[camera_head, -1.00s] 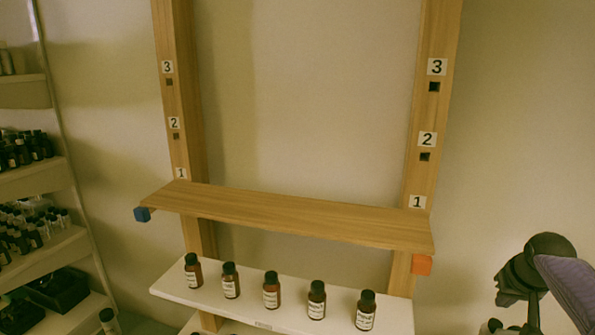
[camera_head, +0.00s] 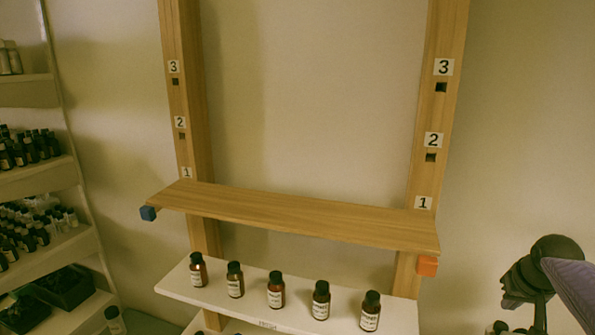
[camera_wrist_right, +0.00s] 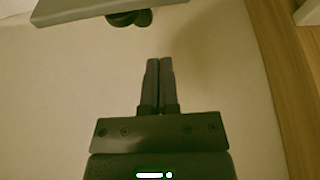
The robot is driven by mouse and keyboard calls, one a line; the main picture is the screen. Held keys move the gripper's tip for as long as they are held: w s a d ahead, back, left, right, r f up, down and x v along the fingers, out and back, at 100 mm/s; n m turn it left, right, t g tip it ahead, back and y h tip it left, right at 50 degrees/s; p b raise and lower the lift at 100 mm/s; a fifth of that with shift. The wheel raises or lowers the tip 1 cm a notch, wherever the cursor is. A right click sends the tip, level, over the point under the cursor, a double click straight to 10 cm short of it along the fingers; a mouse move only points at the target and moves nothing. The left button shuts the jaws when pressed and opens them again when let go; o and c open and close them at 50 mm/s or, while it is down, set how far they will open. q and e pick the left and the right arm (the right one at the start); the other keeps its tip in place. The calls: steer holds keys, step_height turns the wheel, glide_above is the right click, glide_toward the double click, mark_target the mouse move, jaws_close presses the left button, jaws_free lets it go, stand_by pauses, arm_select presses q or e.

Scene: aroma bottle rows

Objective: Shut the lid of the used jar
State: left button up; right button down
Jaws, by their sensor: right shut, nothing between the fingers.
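I cannot make out a used jar with an open lid in either view. Several brown bottles with black caps and white labels, such as the middle one (camera_head: 276,291), stand upright in a row on a white shelf (camera_head: 180,286). All their caps look on. My right arm shows at the lower right of the head view, apart from the bottles. In the right wrist view my right gripper (camera_wrist_right: 160,66) is shut and empty, its fingers together over a pale surface. My left gripper is out of view.
A wooden board (camera_head: 300,215) spans two numbered posts above the bottles, with a blue block (camera_head: 148,213) and an orange block (camera_head: 427,266) at its ends. Side shelves (camera_head: 40,185) with small bottles stand at left. A grey panel (camera_wrist_right: 90,9) tops the wrist view.

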stand_by(0.5)
steer(key=s+a+f+p, duration=0.2)
steer(key=s+p, duration=0.5)
steer(key=p, duration=0.7)
steer(key=shift+s+a+f, duration=0.25)
steer(key=shift+s+f, duration=0.1)
steer(key=shift+f, duration=0.35)
stand_by(1.2)
